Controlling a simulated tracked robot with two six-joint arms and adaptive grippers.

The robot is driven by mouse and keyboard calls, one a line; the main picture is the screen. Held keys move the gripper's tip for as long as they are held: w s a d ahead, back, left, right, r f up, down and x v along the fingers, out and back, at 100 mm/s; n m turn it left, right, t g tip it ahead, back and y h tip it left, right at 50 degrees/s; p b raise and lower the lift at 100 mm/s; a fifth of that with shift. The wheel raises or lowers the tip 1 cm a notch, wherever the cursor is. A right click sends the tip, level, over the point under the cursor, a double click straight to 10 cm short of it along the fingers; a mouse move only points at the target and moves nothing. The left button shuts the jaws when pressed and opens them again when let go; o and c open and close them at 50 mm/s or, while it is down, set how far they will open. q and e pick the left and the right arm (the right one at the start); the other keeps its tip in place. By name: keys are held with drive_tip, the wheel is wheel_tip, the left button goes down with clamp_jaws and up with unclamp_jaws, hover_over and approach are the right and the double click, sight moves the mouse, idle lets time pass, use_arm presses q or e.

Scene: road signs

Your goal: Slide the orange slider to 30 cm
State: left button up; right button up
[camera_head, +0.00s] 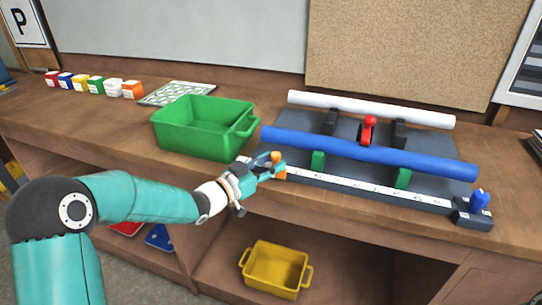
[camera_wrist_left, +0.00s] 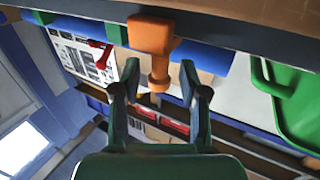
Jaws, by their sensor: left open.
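The orange slider (camera_head: 280,174) is near the left end of the white scale strip (camera_head: 345,187) along the front of a dark base. In the left wrist view the slider (camera_wrist_left: 151,35) shows as a block with a knob extending from it. My left gripper (camera_head: 272,165) is at the slider. In the wrist view its open fingers (camera_wrist_left: 160,72) stand on either side of the knob, with gaps visible. The gripper partly hides the slider in the head view, and its exact scale reading cannot be told. My right gripper is not in view.
A blue bar (camera_head: 365,153) and a white bar (camera_head: 370,108) lie across supports behind the scale. A red handle (camera_head: 368,130) stands between them. A blue knob (camera_head: 479,200) is at the right end. A green crate (camera_head: 190,140) stands left; a yellow crate (camera_head: 262,282) is below.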

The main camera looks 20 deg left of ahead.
use_arm(q)
drive_tip(key=shift+x, duration=1.05)
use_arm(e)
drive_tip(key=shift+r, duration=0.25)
